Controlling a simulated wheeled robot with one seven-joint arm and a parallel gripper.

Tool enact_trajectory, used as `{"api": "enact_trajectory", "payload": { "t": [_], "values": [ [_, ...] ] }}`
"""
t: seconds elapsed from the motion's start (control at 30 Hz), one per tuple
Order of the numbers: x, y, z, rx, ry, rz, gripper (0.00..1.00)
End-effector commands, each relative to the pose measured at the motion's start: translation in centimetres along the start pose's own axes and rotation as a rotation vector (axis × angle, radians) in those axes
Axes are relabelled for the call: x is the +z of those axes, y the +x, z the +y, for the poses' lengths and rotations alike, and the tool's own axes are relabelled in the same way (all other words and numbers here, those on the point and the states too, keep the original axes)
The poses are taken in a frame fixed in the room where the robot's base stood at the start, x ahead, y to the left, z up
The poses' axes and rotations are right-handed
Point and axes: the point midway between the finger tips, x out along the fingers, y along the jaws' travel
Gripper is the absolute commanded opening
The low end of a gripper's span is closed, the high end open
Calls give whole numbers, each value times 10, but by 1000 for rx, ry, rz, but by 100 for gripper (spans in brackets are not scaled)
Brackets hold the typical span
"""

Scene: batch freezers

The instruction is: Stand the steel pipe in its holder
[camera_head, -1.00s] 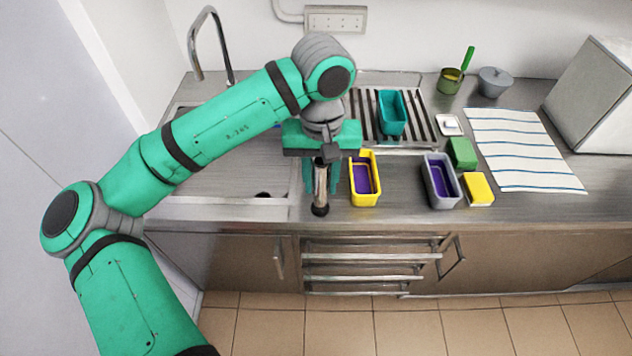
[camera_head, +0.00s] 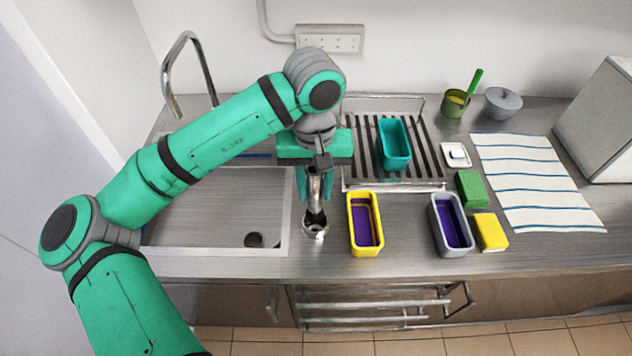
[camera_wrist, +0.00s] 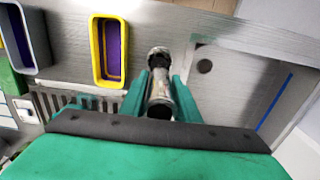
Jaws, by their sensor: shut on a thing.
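The steel pipe (camera_head: 316,187) is upright between the green fingers of my gripper (camera_head: 314,195), which is shut on it. In the wrist view the pipe (camera_wrist: 160,108) sits between both fingertips (camera_wrist: 159,84). At its lower end, a dark and shiny round piece (camera_head: 314,229) stands near the counter between sink and yellow tub; it looks like the holder. I cannot tell whether the pipe is seated in it or just above it.
The sink (camera_head: 215,205) is to the left. The yellow tub (camera_head: 365,225) stands close on the right, with a grey tub (camera_head: 451,224), a yellow sponge (camera_head: 491,231) and a green sponge (camera_head: 470,188) beyond. A drying rack (camera_head: 430,150) with a teal tub (camera_head: 394,143) is behind.

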Motion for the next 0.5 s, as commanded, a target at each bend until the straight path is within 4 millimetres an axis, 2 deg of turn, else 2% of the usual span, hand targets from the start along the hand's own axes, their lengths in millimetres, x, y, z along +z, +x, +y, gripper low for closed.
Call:
{"api": "enact_trajectory", "payload": {
  "t": [0.23, 0.37, 0.5],
  "values": [
    [0, 24, 0, 1, -1, -1, 11],
    [1, 34, 0, 0, 1, -3, 1],
    [1, 41, 4, -2, 8, -5, 0]
  ]
}}
